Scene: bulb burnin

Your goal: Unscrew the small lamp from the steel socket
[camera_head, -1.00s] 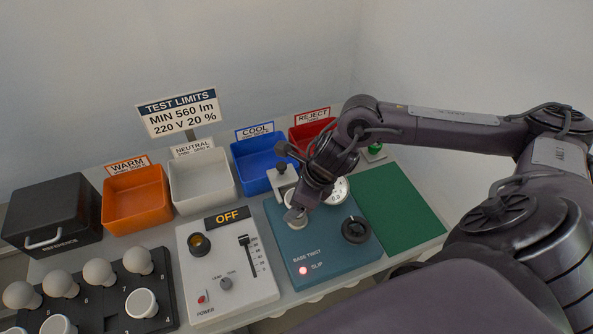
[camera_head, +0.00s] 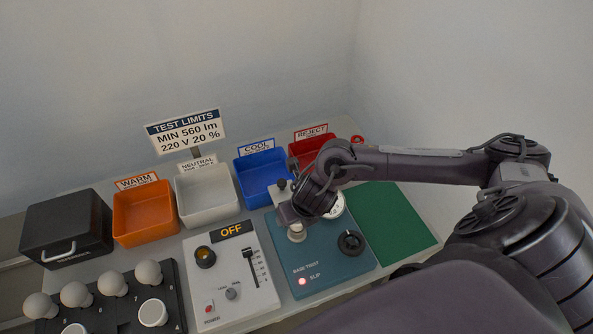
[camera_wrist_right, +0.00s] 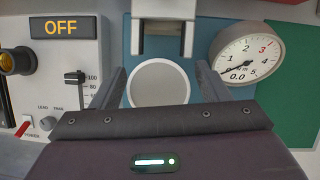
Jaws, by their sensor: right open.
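The small lamp (camera_head: 297,233) stands upright on the teal base-twist unit (camera_head: 345,262), directly below my right gripper (camera_head: 291,213). In the right wrist view the lamp (camera_wrist_right: 160,84) shows as a round grey face with a pale rim. It lies between the two dark fingers of the right gripper (camera_wrist_right: 161,86), which are open with a gap on each side. The steel socket is hidden beneath the lamp. My left gripper is not in view.
A dial gauge (camera_wrist_right: 246,54), a dark knob (camera_head: 351,243) and a clamp-like post (camera_wrist_right: 163,28) crowd the unit. The control box (camera_head: 232,285) reads OFF. Coloured bins, including the blue one (camera_head: 262,178), stand behind. The green mat (camera_head: 385,225) is clear.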

